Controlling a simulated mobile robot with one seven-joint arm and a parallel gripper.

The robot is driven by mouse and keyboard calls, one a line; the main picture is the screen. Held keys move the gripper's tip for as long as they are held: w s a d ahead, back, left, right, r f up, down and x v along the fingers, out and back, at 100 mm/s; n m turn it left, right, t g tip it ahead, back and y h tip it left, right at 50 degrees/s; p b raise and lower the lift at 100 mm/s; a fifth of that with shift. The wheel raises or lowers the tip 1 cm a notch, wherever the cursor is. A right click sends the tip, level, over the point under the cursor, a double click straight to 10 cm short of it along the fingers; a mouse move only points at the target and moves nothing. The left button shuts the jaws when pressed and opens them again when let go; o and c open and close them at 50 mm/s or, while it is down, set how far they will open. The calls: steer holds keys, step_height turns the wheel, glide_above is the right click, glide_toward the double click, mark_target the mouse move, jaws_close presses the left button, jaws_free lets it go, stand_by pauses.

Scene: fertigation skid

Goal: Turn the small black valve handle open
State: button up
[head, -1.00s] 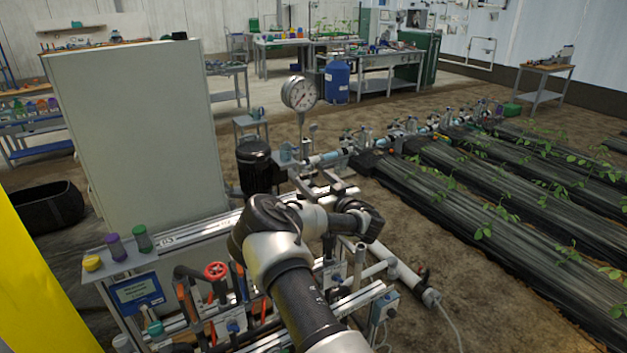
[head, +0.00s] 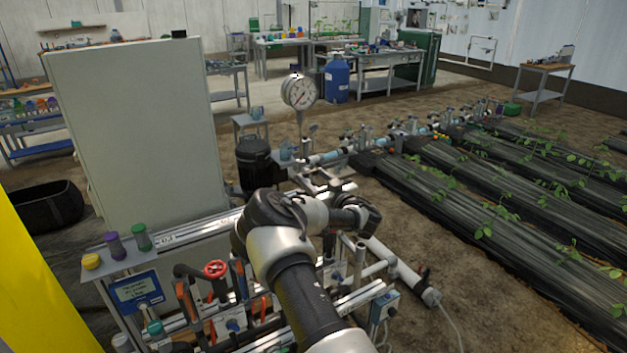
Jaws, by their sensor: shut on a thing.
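My arm reaches in from the bottom over the pipework, with its dark wrist (head: 362,216) above the middle of the skid. My gripper's jaws cannot be made out; the wrist and arm hide them and whatever is under them. A small black handle (head: 424,274) stands on the end of a grey pipe at the lower right, apart from my wrist. A black lever (head: 190,270) shows at the left of the skid, beside a red handwheel (head: 215,269). I cannot tell which black handle is the task's, or whether another is hidden behind my arm.
A pressure gauge (head: 299,91) stands behind the pipes, with a dark round container (head: 254,163) near it. A large grey panel (head: 135,130) rises at the left. Purple and green bottles stand on a shelf (head: 117,264). Planted black-covered beds (head: 480,190) fill the right side.

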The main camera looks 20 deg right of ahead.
steer(key=n+b, duration=0.1)
steer(key=b, duration=0.1)
steer(key=n+b, duration=0.3)
steer(key=b, duration=0.1)
steer(key=shift+f, duration=0.25)
steer(key=n+b, duration=0.5)
steer(key=b, duration=0.1)
steer(key=shift+n+b, duration=0.35)
steer(key=shift+n, duration=0.05)
steer(key=n+b, duration=0.4)
steer(key=b, duration=0.1)
steer(key=n+b, duration=0.3)
steer(key=b, duration=0.1)
steer(key=shift+r+n, duration=0.1)
steer(key=shift+n, duration=0.2)
steer(key=shift+r, duration=0.1)
steer(key=o, duration=1)
steer(key=shift+o, duration=0.2)
